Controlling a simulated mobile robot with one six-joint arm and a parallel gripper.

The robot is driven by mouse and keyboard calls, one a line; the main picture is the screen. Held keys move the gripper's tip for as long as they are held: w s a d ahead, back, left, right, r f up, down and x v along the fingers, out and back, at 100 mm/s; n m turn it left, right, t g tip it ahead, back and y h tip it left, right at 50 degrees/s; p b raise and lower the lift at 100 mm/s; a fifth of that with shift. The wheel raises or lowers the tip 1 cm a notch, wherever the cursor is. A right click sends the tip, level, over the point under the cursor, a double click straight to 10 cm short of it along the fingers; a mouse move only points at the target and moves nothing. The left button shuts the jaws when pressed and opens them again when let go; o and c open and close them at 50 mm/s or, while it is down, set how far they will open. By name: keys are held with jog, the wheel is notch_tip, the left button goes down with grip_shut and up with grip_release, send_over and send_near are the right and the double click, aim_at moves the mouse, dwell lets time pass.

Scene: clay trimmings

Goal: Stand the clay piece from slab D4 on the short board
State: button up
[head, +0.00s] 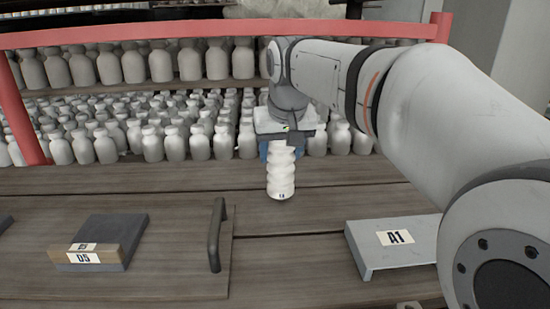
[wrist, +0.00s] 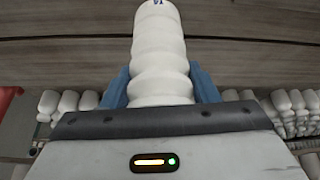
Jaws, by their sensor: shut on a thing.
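The white, ribbed clay piece (head: 281,178) hangs upright below my gripper (head: 281,152) in the head view. It also fills the upper middle of the wrist view (wrist: 160,50), with a small dark mark at its far end. The blue fingers are shut on its sides. Its lower end is over the wooden planks; I cannot tell if it touches them. A wooden board (head: 150,277) with a dark handle lies at the left; I cannot tell if it is the short board. No label D4 is readable.
A dark slab labelled D5 (head: 112,235) lies on the left board. The dark upright handle (head: 217,237) stands at its right end. A grey plate labelled A1 (head: 375,254) lies at right. Rows of white bottles (head: 170,145) stand behind, under a red rail (head: 150,30).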

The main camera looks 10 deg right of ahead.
jog(key=shift+f, duration=0.95)
jog(key=shift+s+f, duration=0.1)
jog(key=o, duration=1.4)
